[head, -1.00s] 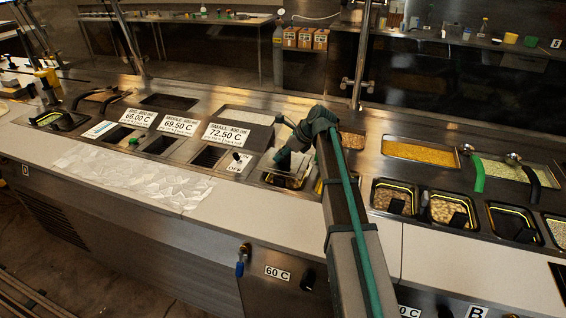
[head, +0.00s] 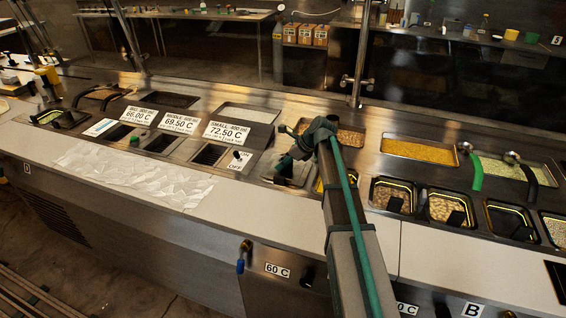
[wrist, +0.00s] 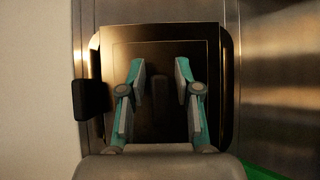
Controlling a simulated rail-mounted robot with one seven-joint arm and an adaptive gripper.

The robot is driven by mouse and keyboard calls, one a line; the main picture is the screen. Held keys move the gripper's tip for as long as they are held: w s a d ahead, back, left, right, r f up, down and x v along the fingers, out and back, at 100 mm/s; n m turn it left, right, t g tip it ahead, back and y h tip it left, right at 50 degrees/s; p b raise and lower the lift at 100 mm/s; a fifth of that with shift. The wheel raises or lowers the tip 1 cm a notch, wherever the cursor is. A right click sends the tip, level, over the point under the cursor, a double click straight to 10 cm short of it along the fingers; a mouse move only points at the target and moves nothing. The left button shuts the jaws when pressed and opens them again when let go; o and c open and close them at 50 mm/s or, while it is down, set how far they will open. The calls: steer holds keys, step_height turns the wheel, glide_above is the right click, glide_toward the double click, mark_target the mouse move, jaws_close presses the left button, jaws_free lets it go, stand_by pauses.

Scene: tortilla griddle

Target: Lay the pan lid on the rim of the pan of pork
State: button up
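In the wrist view my gripper (wrist: 160,70) is open. Its two fingers are apart on either side of a slim dark upright handle, with a gap on both sides. The handle stands on a dark square plate that looks like the pan lid (wrist: 158,42). The lid lies over a square pan (wrist: 230,90), whose rim shows around it; a black tab handle (wrist: 90,98) sticks out at left. The pan's contents are hidden, so I cannot tell whether it holds pork. In the head view my gripper (head: 288,168) is low over the counter wells, and my arm partly hides this spot.
Several open food pans, such as a brownish one (head: 391,194), stand to the right. Behind them are a yellow-filled tray (head: 419,152) and a green ladle handle (head: 478,174). Temperature signs (head: 228,132) stand left. The white front counter (head: 270,222) is mostly clear.

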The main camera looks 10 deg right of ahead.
steer(key=shift+r, duration=0.1)
steer(key=b+v, duration=0.2)
steer(key=v, duration=1)
steer(key=shift+b, duration=0.35)
